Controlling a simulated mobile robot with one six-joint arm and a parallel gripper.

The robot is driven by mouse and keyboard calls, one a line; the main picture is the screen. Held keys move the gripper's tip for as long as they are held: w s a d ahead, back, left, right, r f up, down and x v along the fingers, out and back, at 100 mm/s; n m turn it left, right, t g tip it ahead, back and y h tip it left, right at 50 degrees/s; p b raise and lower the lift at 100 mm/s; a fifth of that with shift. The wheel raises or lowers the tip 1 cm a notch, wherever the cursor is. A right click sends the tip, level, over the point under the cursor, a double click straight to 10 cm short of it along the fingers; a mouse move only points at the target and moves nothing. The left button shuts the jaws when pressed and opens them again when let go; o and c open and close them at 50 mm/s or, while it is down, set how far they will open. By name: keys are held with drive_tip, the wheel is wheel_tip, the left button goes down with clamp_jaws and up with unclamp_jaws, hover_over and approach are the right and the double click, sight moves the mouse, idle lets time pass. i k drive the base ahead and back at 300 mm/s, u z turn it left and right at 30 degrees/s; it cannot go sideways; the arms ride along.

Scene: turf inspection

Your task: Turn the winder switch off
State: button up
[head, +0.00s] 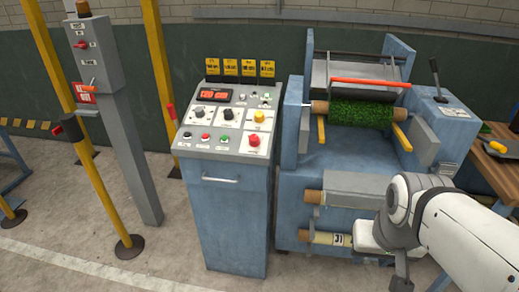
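A blue control cabinet (234,222) with a sloped grey panel (240,113) stands in the middle of the head view. The panel bears two black rotary knobs, a left one (200,114) and a right one (228,114), and a yellow knob (259,116). Below them are small buttons, including a green one (224,139), and a large red button (254,140). The labels are too small to read, so I cannot tell which control is the winder switch or its setting. My gripper (401,280) is low at the right, apart from the panel; its fingers are not clear.
A blue machine (330,175) with a green turf roll (360,114) and a red bar (370,82) stands right of the cabinet. A grey post with a switch box (92,52) and yellow poles stand at left. Floor (165,245) in front of the cabinet is clear.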

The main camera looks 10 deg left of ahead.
sight(254, 141)
drive_tip(key=u, duration=0.05)
drive_tip(key=i, duration=1.2)
drive_tip(key=u, duration=0.1)
